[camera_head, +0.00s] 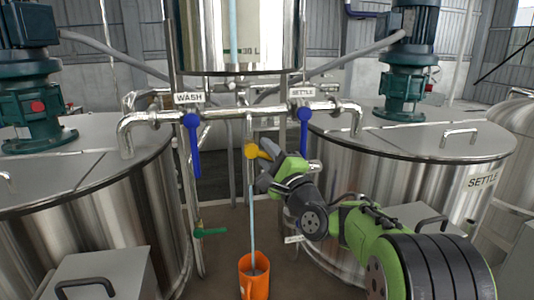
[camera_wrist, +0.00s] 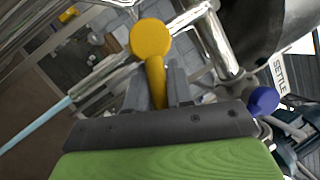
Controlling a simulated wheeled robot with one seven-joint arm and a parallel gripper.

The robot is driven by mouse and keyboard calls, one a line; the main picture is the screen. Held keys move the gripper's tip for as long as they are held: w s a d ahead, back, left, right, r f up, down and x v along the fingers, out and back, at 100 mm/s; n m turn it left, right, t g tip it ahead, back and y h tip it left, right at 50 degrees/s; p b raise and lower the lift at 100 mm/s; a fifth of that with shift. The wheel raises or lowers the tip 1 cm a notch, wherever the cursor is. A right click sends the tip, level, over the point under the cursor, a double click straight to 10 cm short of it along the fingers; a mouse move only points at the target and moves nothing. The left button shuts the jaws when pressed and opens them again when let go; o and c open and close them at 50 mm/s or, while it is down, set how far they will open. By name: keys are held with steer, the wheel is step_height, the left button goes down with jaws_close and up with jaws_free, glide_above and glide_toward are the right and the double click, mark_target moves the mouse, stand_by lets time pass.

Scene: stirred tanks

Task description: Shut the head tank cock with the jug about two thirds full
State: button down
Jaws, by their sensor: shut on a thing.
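The head tank (camera_head: 238,35) is the shiny steel vessel at the top middle, with a pale blue sight tube and a "30 L" mark. Below it, the yellow head tank cock (camera_head: 251,152) sits on a vertical pipe. My gripper (camera_head: 266,166) is shut on its yellow lever, which points right. In the wrist view the lever (camera_wrist: 155,72) lies between the fingers of my gripper (camera_wrist: 158,88). A pale blue stream (camera_head: 252,220) runs down from the cock into the orange jug (camera_head: 254,284), and it also shows in the wrist view (camera_wrist: 35,125). The jug's level cannot be told.
Blue levers hang down on the WASH branch (camera_head: 192,145) and SETTLE branch (camera_head: 304,130). Large steel tanks with green motors stand left (camera_head: 80,175) and right (camera_head: 400,140). A green-handled valve (camera_head: 210,232) is low on the left pipe. Pipes crowd my gripper.

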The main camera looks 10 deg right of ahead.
steer(key=n, duration=0.2)
steer(key=r+n+g, duration=0.1)
steer(key=n, duration=0.1)
steer(key=n+g+y, duration=0.1)
steer(key=shift+d+r+n+b, duration=0.1)
steer(key=shift+r+n+b, duration=0.25)
steer(key=shift+n, duration=0.05)
steer(key=c, duration=1.1)
jaws_free()
steer(key=shift+s, duration=0.1)
steer(key=b+v, duration=0.5)
steer(key=v, duration=1)
steer(key=shift+s+d, duration=0.25)
